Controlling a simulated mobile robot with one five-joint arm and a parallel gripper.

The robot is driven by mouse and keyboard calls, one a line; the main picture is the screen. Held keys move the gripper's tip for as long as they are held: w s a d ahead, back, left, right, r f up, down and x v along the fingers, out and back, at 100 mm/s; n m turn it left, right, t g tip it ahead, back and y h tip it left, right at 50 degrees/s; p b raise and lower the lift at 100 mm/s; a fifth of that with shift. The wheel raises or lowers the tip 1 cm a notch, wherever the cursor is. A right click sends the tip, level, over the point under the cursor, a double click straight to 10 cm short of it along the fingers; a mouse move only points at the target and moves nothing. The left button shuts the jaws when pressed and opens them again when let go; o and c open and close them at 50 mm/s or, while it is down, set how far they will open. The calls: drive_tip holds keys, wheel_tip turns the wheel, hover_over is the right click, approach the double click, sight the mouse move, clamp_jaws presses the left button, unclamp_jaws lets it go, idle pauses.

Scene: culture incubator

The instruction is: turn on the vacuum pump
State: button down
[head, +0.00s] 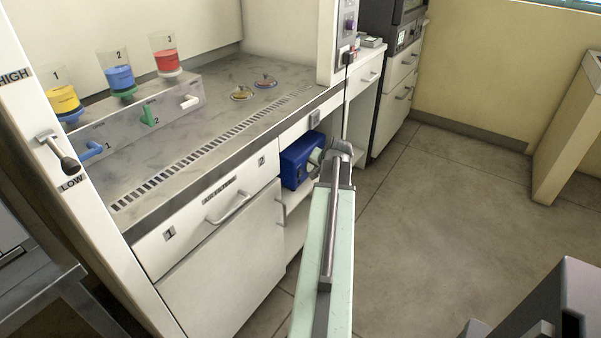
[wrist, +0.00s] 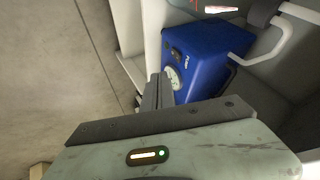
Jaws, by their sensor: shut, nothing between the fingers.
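The blue vacuum pump (head: 297,163) sits in the open bay under the bench, to the right of the cabinet door. In the wrist view the pump (wrist: 212,52) shows its front face with a "PUMP" label, a small dark knob or switch (wrist: 176,53) and a round pale gauge (wrist: 172,77). My gripper (head: 331,154) is in front of the pump at its right side in the head view. In the wrist view my gripper (wrist: 160,88) is shut and empty, its tip close to the gauge and partly covering it. I cannot tell whether it touches.
White walls frame the bay. Above is the bench top (head: 217,85) with two small dishes and a filter manifold (head: 150,128) carrying yellow, blue and red cups. A lever (head: 62,155) marked HIGH and LOW is at left. Open floor (head: 450,200) lies to the right.

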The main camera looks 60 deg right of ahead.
drive_tip(key=shift+s+d, duration=0.2)
drive_tip(key=shift+s, duration=0.05)
drive_tip(key=b, duration=0.7)
approach(300, 173)
drive_tip(key=s+d+x, duration=0.1)
drive_tip(key=x, duration=0.5)
drive_tip(key=shift+f, duration=0.3)
drive_tip(key=shift+w+d, duration=0.1)
